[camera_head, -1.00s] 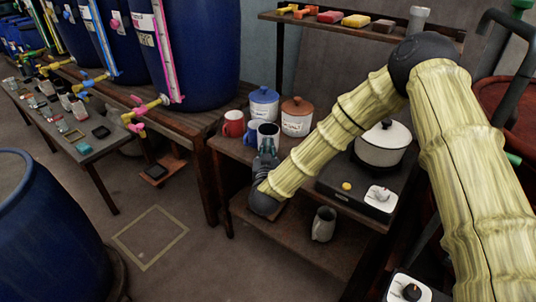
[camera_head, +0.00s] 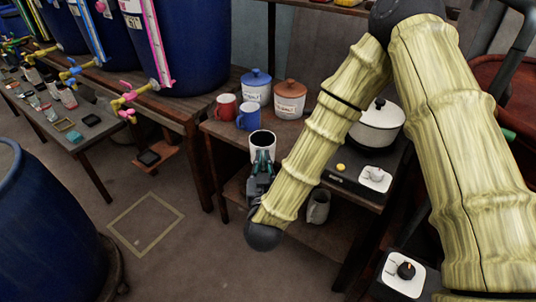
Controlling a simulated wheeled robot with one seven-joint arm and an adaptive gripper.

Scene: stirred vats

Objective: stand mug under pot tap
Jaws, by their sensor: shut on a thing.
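My gripper (camera_head: 263,163) is shut on a white mug (camera_head: 258,140) with a dark inside. It holds the mug upright at the front of the wooden bench, and I cannot tell whether the mug is clear of the bench top. A white pot (camera_head: 379,130) with a lid stands on the dark hot plate (camera_head: 352,190) to the right, partly behind my arm. No tap on the pot shows; my arm hides its left side.
A red mug (camera_head: 225,107), a blue mug (camera_head: 249,118) and two lidded jars, blue (camera_head: 257,86) and brown (camera_head: 290,98), stand behind. A grey mug (camera_head: 318,206) is on the lower shelf. Blue vats (camera_head: 185,45) with coloured taps (camera_head: 128,105) line the left. Floor in front is open.

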